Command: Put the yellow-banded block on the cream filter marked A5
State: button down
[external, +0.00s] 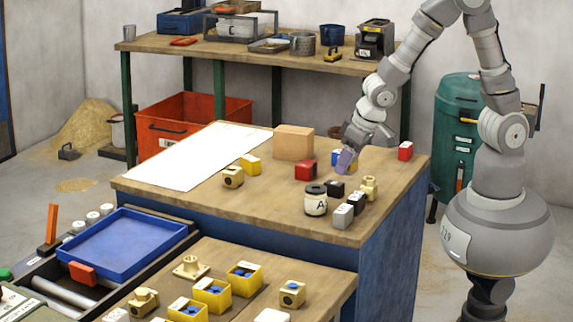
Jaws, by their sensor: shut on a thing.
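My gripper (346,160) is low over the back right of the wooden workbench (270,215), its jaws shut. A small blue-and-yellow block (337,157) shows at the jaws, mostly hidden by them; I cannot tell whether it touches the bench. It may be the yellow-banded block. A cream cylinder with a dark top (316,201) stands upright near the front right of the bench, in front of my gripper. Its label shows an "A"; any digit is not readable. Its top looks bare.
A red block (306,170) and a tan box (293,143) stand left of my gripper. Black (334,189), grey (343,216) and brass (369,188) pieces crowd the cream cylinder. A white sheet (203,157) covers the bench's left. A red block (405,151) stands at the right edge.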

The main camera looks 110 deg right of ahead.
send_over(310, 187)
jog(key=s+a, duration=0.1)
jog(key=shift+f+b, duration=0.4)
jog(key=shift+f, duration=0.05)
jog(key=shift+f+b, duration=0.7)
jog(key=shift+f, duration=0.95)
jog(key=shift+f, duration=0.1)
jog(key=shift+f, duration=0.15)
jog(key=shift+c, duration=2)
grip_release()
